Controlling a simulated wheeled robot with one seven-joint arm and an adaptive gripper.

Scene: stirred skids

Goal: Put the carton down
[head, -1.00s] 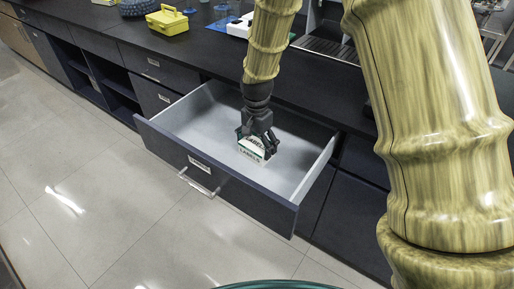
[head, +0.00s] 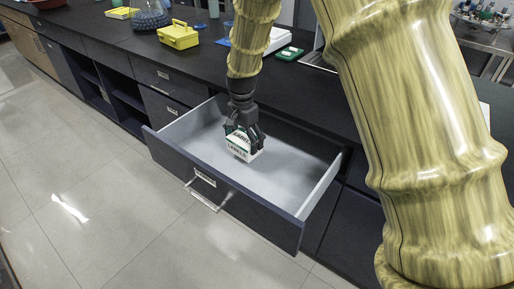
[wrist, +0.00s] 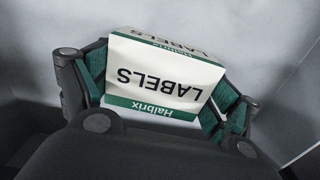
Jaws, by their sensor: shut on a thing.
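The carton is a small white and green box marked LABELS (head: 238,148). In the head view it is in my gripper (head: 243,141), within the open drawer (head: 290,170). My gripper is shut on the carton, with a finger on each side of it. In the wrist view the carton (wrist: 165,82) sits between the green-padded fingers, its lettering upside down. The drawer's pale grey floor is around and behind it. I cannot tell whether the carton's underside touches the drawer floor.
The drawer's dark front panel (head: 225,185) and side walls surround the carton. The drawer floor to the right is bare. On the dark counter above stand a yellow box (head: 179,37), a blue ribbed item (head: 148,15) and a green and white item (head: 288,54).

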